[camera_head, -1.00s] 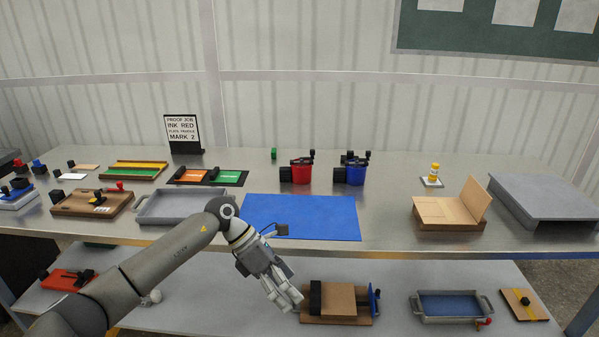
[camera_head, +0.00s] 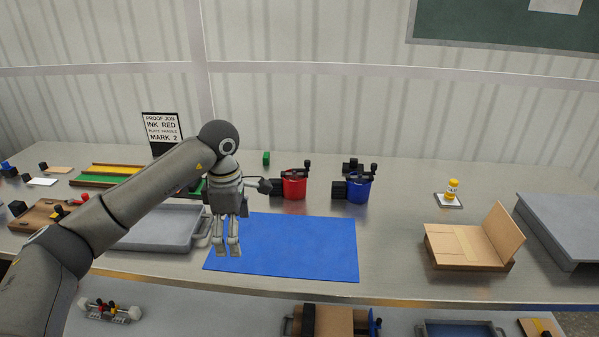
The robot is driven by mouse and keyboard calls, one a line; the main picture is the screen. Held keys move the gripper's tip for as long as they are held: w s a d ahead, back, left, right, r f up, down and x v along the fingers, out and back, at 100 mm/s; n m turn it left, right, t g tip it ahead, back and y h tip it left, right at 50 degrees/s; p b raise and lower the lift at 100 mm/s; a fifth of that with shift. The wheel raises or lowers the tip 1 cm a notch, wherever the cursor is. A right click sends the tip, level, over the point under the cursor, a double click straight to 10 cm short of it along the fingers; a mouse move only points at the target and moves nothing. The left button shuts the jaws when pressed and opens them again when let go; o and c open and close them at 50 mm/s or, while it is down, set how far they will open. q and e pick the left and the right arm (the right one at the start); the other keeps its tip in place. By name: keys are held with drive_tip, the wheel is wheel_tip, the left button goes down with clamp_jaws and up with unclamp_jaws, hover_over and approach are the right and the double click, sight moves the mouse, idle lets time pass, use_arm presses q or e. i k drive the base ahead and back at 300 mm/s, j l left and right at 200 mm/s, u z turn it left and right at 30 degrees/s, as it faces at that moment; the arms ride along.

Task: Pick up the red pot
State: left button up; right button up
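The red pot (camera_head: 294,187) stands upright on the metal bench, behind the blue mat (camera_head: 300,245). It has a black block on its left side and a black part on top. My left gripper (camera_head: 228,250) hangs with its fingers pointing down over the left part of the mat, in front and to the left of the red pot. Its fingers look parted and nothing shows between them. It is apart from the pot. My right gripper is not in view.
A blue pot (camera_head: 358,188) stands close to the right of the red pot. A grey tray (camera_head: 150,240) lies left of the mat. A sign (camera_head: 162,130) and a green block (camera_head: 266,158) are behind. A cardboard box (camera_head: 465,250) sits at right.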

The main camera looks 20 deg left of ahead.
sight(292, 189)
drive_tip(key=i, duration=1.25)
